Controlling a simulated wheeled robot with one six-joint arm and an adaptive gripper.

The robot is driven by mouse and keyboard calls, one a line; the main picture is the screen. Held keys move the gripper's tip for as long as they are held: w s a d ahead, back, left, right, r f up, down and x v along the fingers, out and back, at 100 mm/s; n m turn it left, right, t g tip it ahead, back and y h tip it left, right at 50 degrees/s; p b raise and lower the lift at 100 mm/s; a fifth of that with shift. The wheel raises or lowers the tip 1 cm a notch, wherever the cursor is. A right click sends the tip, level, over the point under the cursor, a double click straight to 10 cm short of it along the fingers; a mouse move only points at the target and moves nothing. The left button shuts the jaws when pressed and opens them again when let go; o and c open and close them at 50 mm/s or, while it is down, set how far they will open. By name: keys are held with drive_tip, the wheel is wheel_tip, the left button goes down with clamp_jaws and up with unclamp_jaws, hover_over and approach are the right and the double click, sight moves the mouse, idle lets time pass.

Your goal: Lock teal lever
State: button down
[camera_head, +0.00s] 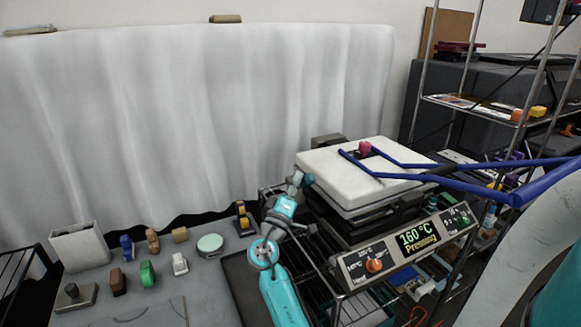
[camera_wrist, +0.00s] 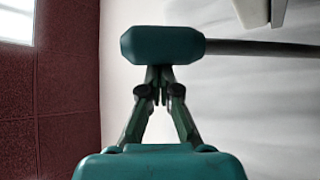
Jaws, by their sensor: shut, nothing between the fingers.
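The teal lever shows in the wrist view as a thick teal grip (camera_wrist: 162,43) on a grey rod that runs right. In the head view a small teal end (camera_head: 309,180) shows by the front left corner of the heat press. My gripper (camera_head: 296,179) is beside it, at the end of my teal arm. In the wrist view my gripper (camera_wrist: 160,82) has its fingertips together right at the grip's lower edge. They hold nothing; whether they touch the grip I cannot tell. The lever's pivot is hidden.
The heat press has a white upper plate (camera_head: 345,172), blue bars (camera_head: 470,182) and a control panel (camera_head: 408,246) reading 160°C Pressing. A wire rack stands below. A grey table (camera_head: 190,283) at left holds several small coloured objects. A white curtain (camera_head: 200,110) hangs behind.

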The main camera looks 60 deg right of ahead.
drive_tip(key=shift+s+a+f, duration=0.25)
drive_tip(key=shift+s+f, duration=0.15)
drive_tip(key=shift+f, duration=0.1)
drive_tip(key=shift+s+a+f, duration=0.2)
drive_tip(key=shift+s+f, duration=0.15)
drive_tip(key=shift+f, duration=0.1)
drive_tip(key=shift+s+f, duration=0.2)
drive_tip(key=shift+f, duration=0.25)
wheel_tip(320, 180, up, 3)
drive_tip(key=w, duration=0.3)
approach(303, 185)
drive_tip(key=w, duration=0.1)
drive_tip(key=w+a+r, duration=0.1)
drive_tip(key=w+a, duration=0.1)
drive_tip(key=w, duration=0.1)
drive_tip(key=shift+w+a+r, duration=0.1)
drive_tip(key=shift+r, duration=0.15)
